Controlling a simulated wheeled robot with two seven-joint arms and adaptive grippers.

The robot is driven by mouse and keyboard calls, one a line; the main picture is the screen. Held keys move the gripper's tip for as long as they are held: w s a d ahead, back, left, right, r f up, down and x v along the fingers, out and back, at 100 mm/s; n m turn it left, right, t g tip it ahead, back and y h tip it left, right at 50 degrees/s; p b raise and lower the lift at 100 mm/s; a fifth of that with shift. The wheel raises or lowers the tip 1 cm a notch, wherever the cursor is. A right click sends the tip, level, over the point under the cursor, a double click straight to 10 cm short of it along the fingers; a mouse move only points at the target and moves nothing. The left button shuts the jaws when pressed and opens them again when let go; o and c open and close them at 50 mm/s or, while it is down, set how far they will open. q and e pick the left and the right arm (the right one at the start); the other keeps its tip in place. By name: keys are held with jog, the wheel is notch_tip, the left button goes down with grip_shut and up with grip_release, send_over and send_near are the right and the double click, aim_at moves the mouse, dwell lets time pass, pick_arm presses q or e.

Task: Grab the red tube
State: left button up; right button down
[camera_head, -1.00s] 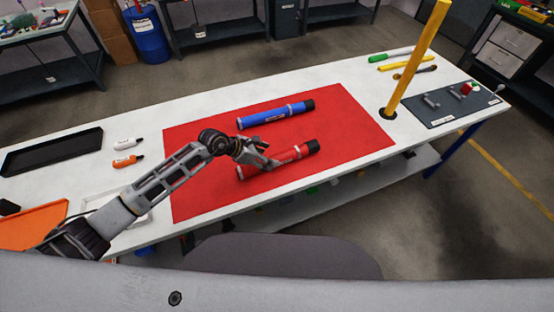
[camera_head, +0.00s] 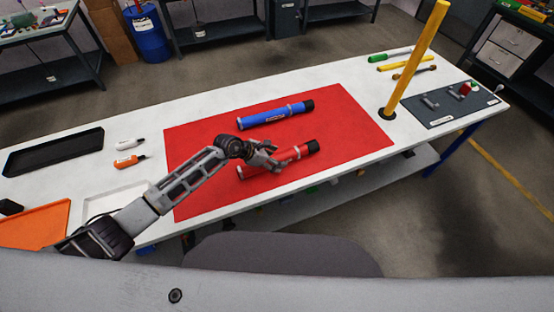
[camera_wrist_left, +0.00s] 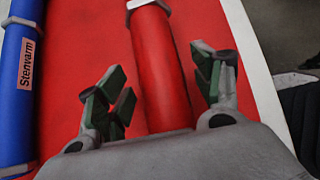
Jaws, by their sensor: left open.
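The red tube (camera_head: 292,154) lies on the red mat (camera_head: 345,130), with a black cap at its right end and a grey collar near it. My left gripper (camera_head: 270,158) is over the tube's middle and hides part of it. In the left wrist view the gripper (camera_wrist_left: 160,92) is open, with one finger on each side of the red tube (camera_wrist_left: 163,70). I cannot tell whether the fingers touch it. The blue tube (camera_head: 272,116) lies behind it on the mat; it also shows at the left of the left wrist view (camera_wrist_left: 18,80). My right gripper is not in view.
A yellow post (camera_head: 418,58) stands at the table's right, near a dark board (camera_head: 450,106) with small fittings. Several tools lie behind it. A black tray (camera_head: 52,150), two markers and an orange tray (camera_head: 35,226) are at the left. The mat's right part is clear.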

aim_at(275, 157)
pick_arm(q)
jog(key=c, duration=1.3)
jog(key=shift+r, duration=0.2)
jog(key=shift+r+b, duration=0.65)
jog(key=shift+r, duration=4.2)
